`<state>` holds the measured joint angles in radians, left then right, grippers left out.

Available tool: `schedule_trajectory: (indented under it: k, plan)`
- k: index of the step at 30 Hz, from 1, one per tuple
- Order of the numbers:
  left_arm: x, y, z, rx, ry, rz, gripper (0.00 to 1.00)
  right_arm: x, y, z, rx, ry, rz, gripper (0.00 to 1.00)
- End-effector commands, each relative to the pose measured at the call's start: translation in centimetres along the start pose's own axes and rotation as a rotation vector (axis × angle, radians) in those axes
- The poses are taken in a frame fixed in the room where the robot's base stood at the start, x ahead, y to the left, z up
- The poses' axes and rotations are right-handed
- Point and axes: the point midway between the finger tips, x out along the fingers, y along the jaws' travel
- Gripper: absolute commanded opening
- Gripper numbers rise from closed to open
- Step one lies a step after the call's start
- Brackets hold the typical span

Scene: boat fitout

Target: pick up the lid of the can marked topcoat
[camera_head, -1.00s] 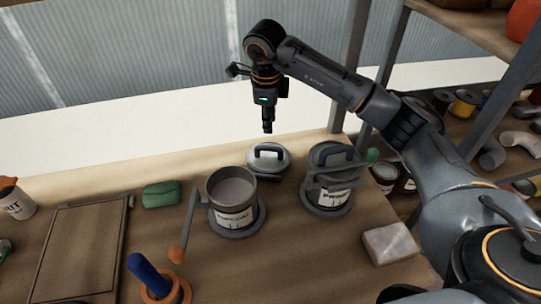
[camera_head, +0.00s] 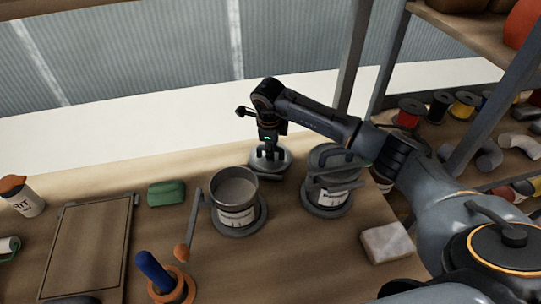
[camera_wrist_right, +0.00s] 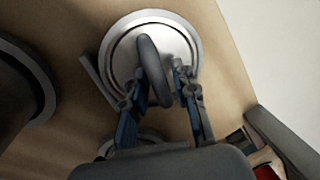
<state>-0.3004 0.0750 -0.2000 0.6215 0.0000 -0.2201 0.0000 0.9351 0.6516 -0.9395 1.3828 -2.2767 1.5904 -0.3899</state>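The round grey lid (camera_head: 285,161) lies on the table behind the open can (camera_head: 234,188). That can's label is too blurred to read for certain. In the right wrist view the lid (camera_wrist_right: 118,48) shows as a pale disc with a dark loop handle (camera_wrist_right: 153,72). My right gripper (camera_head: 268,153) is down at the lid from above. In the wrist view its fingers (camera_wrist_right: 158,88) are apart, one on each side of the handle, with a gap on the right side. The lid rests flat. My left gripper is not in view.
A second can (camera_head: 334,190) with a lid and handle stands right of the open can. Shelves (camera_head: 487,105) stand at right.

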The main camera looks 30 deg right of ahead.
Motion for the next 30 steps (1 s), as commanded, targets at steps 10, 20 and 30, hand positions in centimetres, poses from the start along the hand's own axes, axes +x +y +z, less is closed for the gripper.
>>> schedule_trajectory:
  k: [10, 20, 30]
  plan:
    - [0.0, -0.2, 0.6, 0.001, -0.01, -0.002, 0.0, -0.1, 0.0, 0.0, 0.0, -0.001, -0.001, 0.0]
    - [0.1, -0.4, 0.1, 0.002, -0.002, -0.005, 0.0, -0.5, -0.2, 0.1, 0.001, -0.002, -0.003, 0.0]
    - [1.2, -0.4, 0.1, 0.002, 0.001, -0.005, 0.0, -6.5, -1.4, 0.1, 0.001, -0.004, -0.005, 0.0]
